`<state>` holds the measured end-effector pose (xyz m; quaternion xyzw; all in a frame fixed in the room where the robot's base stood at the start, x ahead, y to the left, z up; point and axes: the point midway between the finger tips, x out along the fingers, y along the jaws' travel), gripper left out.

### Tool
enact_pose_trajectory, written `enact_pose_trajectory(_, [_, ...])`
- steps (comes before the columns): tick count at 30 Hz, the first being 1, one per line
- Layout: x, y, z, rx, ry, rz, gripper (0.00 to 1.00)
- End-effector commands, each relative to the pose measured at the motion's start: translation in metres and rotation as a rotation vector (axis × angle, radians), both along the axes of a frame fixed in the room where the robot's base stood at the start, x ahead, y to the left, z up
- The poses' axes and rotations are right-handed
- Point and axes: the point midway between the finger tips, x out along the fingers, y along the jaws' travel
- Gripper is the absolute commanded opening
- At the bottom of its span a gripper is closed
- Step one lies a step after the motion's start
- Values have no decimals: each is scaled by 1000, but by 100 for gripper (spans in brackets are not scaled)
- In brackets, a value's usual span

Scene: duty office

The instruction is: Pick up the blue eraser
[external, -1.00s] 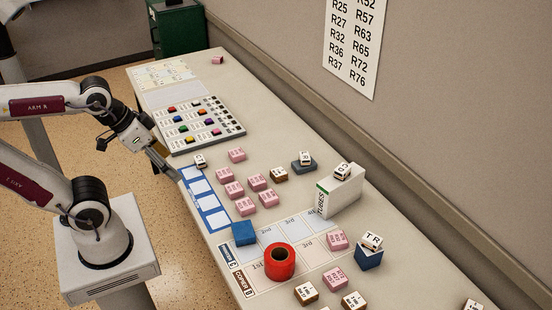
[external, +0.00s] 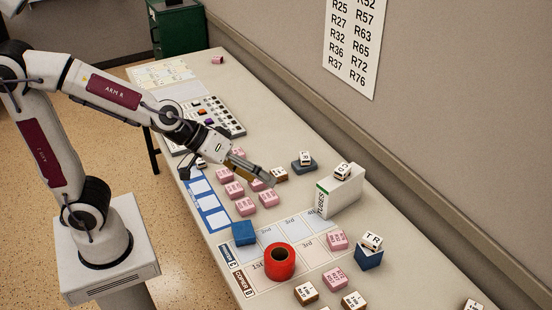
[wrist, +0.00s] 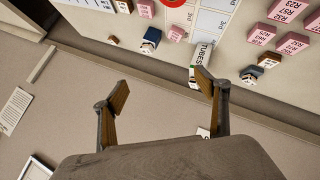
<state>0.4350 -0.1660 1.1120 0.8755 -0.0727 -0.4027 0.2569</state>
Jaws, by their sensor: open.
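Several blue things are in view; I cannot tell for certain which one is the eraser. A flat slate-blue block (external: 302,165) lies toward the wall with a small white lettered cube on it; it also shows in the wrist view (wrist: 248,77). A brighter blue block (external: 243,233) stands at the front edge of the printed grid. A blue cube (external: 368,260) carries a white "TR" cube; it shows in the wrist view (wrist: 150,40). My gripper (external: 265,176) is open and empty above the table, left of the slate-blue block. Its two fingers are spread apart in the wrist view (wrist: 161,90).
Pink lettered blocks (external: 234,189) lie below my gripper. A white "TUBES" box (external: 342,192) with a cube on top stands to its right. A red roll (external: 280,262) sits on the grid. The wall (external: 430,110) borders the table's far side.

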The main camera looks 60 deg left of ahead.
Motion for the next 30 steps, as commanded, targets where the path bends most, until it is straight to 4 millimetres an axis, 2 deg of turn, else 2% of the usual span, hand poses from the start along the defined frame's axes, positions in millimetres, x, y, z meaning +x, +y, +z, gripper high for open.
enact_pose_trajectory(6, [32, -19, -22, -52, 1, 105, 73])
enact_pose_trajectory(15, [63, -30, -63, -66, 6, 280, 73])
enact_pose_trajectory(23, [74, -28, -108, -20, 16, 447, 73])
enact_pose_trajectory(30, [69, -17, -152, 68, 17, 603, 73])
